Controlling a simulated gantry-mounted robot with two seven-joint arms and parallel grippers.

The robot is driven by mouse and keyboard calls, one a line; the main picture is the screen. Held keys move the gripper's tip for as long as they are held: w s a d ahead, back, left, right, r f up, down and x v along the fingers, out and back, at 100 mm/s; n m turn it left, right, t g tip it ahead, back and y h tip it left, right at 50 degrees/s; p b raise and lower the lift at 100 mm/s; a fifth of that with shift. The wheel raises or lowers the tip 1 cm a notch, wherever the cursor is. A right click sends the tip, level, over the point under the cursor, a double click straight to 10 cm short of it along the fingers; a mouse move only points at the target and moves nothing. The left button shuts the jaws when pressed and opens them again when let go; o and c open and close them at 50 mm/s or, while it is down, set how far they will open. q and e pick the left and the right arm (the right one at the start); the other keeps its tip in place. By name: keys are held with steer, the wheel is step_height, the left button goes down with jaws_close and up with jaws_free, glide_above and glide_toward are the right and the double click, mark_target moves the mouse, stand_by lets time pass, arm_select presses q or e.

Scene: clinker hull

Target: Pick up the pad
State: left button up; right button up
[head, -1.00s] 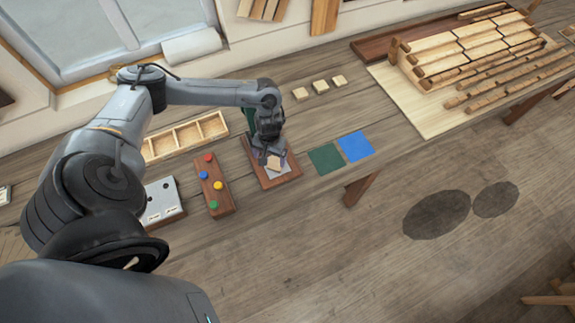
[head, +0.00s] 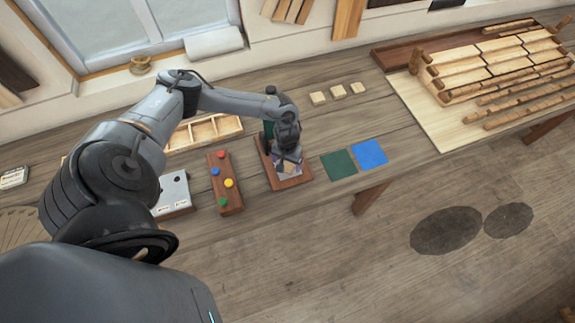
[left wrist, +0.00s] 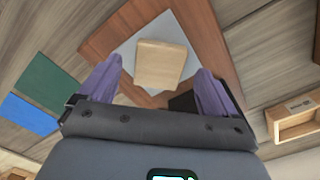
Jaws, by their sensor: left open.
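The pad looks like a small pale wooden block (head: 289,168) on a light grey sheet on a brown wooden board (head: 295,184). In the left wrist view the block (left wrist: 160,62) lies flat on the grey sheet (left wrist: 170,28), with the brown board (left wrist: 212,50) around it. My left gripper (left wrist: 158,86) is open, its purple fingers on either side of the block with a gap at each side. In the head view the left gripper (head: 288,163) is over the board and partly hides the block. My right gripper is not in view.
A green square (head: 339,165) and a blue square (head: 370,154) lie right of the board. A board with coloured knobs (head: 225,188) is left of it. Bare bench separates the blocks from the squares.

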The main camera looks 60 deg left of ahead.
arm_select(q)
steer(key=shift+f, duration=0.85)
steer(key=c, duration=1.2)
steer(key=shift+r, duration=0.1)
